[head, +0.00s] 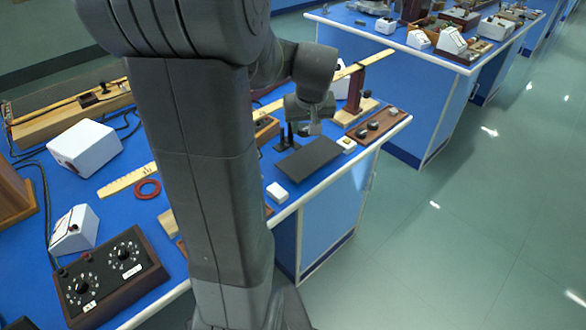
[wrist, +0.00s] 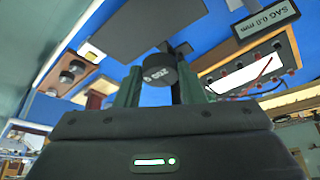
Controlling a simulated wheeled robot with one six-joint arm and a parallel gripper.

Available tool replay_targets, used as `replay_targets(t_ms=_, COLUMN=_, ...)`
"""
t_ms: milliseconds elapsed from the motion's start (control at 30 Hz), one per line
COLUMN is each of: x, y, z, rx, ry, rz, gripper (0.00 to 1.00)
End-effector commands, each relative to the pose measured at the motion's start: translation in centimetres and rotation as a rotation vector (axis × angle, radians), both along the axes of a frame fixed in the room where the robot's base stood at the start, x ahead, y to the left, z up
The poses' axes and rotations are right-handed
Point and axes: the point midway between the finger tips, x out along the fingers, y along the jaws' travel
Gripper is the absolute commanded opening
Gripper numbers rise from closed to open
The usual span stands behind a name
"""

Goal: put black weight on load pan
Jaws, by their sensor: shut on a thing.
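The black weight (wrist: 160,68), a short dark cylinder with a pale marking on its face, is held between the two green fingers of my gripper (wrist: 160,86) in the wrist view. In the head view my gripper (head: 315,126) hangs over the near bench's right end, and I cannot make out the weight there. A small black stand (head: 285,138) is close to the left of my gripper. A dark flat plate (head: 308,159) lies in front of it and also shows in the wrist view (wrist: 150,28). I cannot tell for sure which part is the load pan.
A long wooden rule (head: 125,181) crosses the bench, partly behind my arm. A brown knob box (head: 380,125) and a small white block (head: 277,192) lie near the bench edge. A sign reading "SAG 0.0 mm" (wrist: 268,18) shows in the wrist view. The floor at right is clear.

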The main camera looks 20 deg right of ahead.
Motion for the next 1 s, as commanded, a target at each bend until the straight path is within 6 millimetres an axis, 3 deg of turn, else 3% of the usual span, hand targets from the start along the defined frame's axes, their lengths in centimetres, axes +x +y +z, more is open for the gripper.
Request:
replay_targets(t_ms=100, x=0.0, y=0.0, z=-0.8, rx=0.000, ry=0.001, rz=0.000, gripper=0.07)
replay_targets(t_ms=333, x=-0.1, y=0.0, z=-5.0, rx=0.001, ry=0.003, rz=0.000, gripper=0.07)
replay_targets(t_ms=767, x=-0.1, y=0.0, z=-9.6, rx=0.000, ry=0.002, rz=0.000, gripper=0.07)
replay_targets(t_ms=1000, x=0.0, y=0.0, z=-9.9, rx=-0.001, ry=-0.001, rz=0.000, gripper=0.07)
